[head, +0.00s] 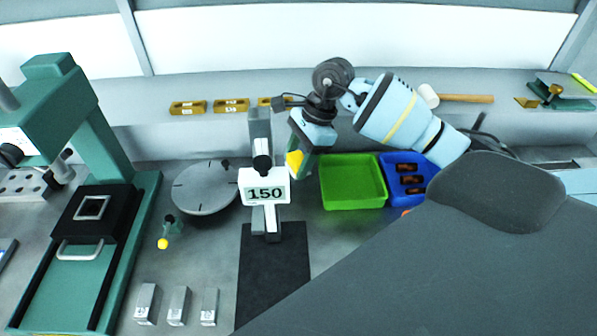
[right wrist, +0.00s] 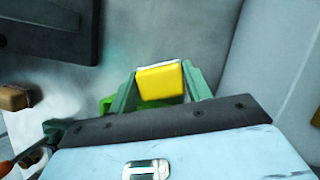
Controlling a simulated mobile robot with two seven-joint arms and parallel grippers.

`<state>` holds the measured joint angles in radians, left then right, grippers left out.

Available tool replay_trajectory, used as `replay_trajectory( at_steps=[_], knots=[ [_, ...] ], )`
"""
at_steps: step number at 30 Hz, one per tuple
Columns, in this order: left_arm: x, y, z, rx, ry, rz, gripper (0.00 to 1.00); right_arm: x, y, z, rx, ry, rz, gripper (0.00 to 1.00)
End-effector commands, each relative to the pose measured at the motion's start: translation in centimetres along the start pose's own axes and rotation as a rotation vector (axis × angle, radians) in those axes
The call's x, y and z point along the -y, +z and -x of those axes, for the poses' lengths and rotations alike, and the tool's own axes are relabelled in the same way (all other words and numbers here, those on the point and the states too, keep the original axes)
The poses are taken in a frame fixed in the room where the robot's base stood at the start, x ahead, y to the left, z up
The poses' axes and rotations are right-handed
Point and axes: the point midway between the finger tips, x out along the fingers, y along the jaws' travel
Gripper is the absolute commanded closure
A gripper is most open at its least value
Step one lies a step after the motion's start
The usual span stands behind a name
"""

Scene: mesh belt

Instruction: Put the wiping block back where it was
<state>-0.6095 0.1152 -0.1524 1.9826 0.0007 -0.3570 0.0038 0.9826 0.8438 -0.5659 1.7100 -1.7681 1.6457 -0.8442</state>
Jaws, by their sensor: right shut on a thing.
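The wiping block (head: 294,160) is yellow, with a pale strip along one edge in the right wrist view (right wrist: 160,82). My right gripper (head: 300,166) is shut on it, with one green finger on each side of the block in the right wrist view. In the head view the gripper holds it just above and to the right of the white 150 display, left of the green tray. Whether the block touches anything below it cannot be told. My left gripper is not in view.
A green tray (head: 352,184) and a blue bin (head: 402,168) with brown pieces stand right of the gripper. The 150 display (head: 264,192) stands by a dark mat (head: 262,275). A round grey plate (head: 205,188) lies left. Brass blocks (head: 188,107) line the back ledge.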

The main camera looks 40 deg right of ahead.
Motion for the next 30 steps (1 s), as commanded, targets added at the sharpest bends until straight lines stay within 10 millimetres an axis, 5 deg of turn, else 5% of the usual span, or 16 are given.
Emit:
replay_trajectory(
  at_steps=[8,17,29,30],
  knots=[
    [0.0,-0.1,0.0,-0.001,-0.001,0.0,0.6,0.0,-0.3,-0.8,0.002,0.0,0.001,0.72],
    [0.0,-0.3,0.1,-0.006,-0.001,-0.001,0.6,0.0,-1.6,-3.8,0.001,0.001,0.0,0.72],
    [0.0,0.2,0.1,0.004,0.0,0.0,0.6,0.0,-1.8,-4.4,0.0,0.001,0.001,0.72],
    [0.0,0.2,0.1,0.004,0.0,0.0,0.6,0.0,-1.8,-4.4,0.0,0.0,0.001,0.48]
  ],
)
